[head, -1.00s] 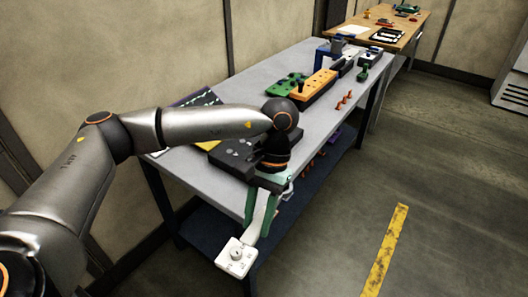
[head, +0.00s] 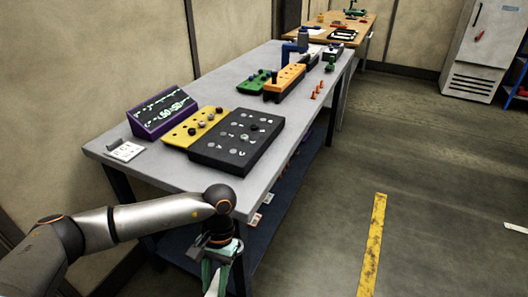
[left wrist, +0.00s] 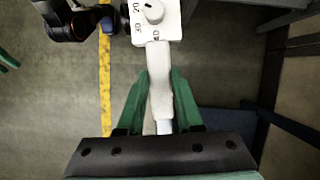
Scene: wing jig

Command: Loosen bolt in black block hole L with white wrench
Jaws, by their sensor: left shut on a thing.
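The black block (head: 211,153) lies on the grey table near its front edge in the head view. It has several holes and pale markings, too small to read, so I cannot tell which hole is L. A small bolt-like piece stands near its middle. My left gripper (head: 215,277) is low in front of the table edge, apart from the block. Its green fingers (left wrist: 157,95) are shut on the handle of the white wrench (left wrist: 159,88). The wrench's square head with a round dial shows at the top of the left wrist view; in the head view it is cut off below.
A yellow block (head: 181,137) with knobs adjoins the black block. A purple-framed display (head: 160,132) and a white card (head: 125,151) are left of it. Green (head: 250,87) and orange (head: 284,82) blocks stand farther back. A green sliver (left wrist: 6,60) at the wrist view's left edge is unclear.

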